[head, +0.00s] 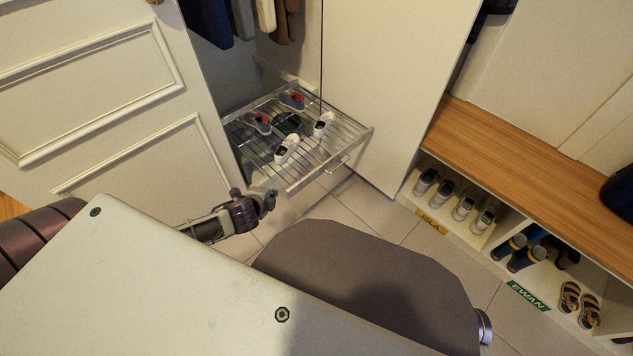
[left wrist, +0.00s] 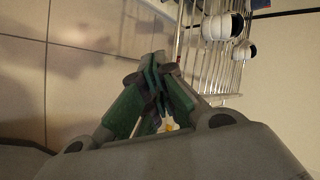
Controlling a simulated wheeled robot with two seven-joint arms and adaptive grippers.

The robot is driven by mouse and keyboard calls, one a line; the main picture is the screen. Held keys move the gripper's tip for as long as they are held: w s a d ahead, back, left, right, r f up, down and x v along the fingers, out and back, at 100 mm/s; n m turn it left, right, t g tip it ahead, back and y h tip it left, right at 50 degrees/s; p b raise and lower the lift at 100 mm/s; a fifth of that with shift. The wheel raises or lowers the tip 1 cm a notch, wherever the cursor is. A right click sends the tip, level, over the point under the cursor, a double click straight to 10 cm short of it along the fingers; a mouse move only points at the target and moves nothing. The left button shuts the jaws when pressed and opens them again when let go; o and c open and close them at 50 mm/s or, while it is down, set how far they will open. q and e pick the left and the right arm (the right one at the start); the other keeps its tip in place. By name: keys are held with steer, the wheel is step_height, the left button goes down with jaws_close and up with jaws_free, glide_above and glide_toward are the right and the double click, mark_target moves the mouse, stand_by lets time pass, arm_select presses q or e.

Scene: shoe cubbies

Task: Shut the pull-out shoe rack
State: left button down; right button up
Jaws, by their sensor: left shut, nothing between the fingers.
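The pull-out shoe rack (head: 318,152) is a metal wire tray that sticks out of the open wardrobe in the head view. Several shoes (head: 287,150) stand on it. It has a small handle (head: 338,163) on its front side. My left gripper (head: 268,196) is shut and empty, close to the rack's near front corner; I cannot tell whether it touches. In the left wrist view the shut fingers (left wrist: 158,80) are in the middle, and the rack's wires (left wrist: 205,70) with white shoes show just beyond them to the right. My right gripper is not in view.
A white panelled door (head: 110,90) stands open left of the rack, and a white panel (head: 385,80) stands at its right. A wooden-topped bench (head: 530,165) with shoe cubbies runs along the right. Tiled floor (head: 370,215) is clear between rack and bench.

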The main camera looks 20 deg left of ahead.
arm_select(q)
steer(key=s+d+f+n+g+h, duration=0.2)
steer(key=s+d+n+h, duration=0.15)
steer(key=d+n, duration=0.45)
steer(key=s+d+f+n+g+h, duration=0.15)
steer(key=s+d+n, duration=0.35)
steer(key=d, duration=0.7)
steer(key=w+a+f+m+t+y, duration=0.1)
steer(key=w+a+f+m+t, duration=0.35)
steer(key=w, duration=0.25)
step_height(320, 180, up, 7)
steer(key=w+a+m+t+h, duration=0.1)
steer(key=m+t, duration=0.6)
steer(key=m, duration=0.6)
steer(key=shift+w, duration=0.35)
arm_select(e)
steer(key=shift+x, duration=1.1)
arm_select(q)
steer(key=shift+w+f+b, duration=0.1)
steer(key=shift+f+b, duration=0.05)
steer(key=shift+b, duration=0.15)
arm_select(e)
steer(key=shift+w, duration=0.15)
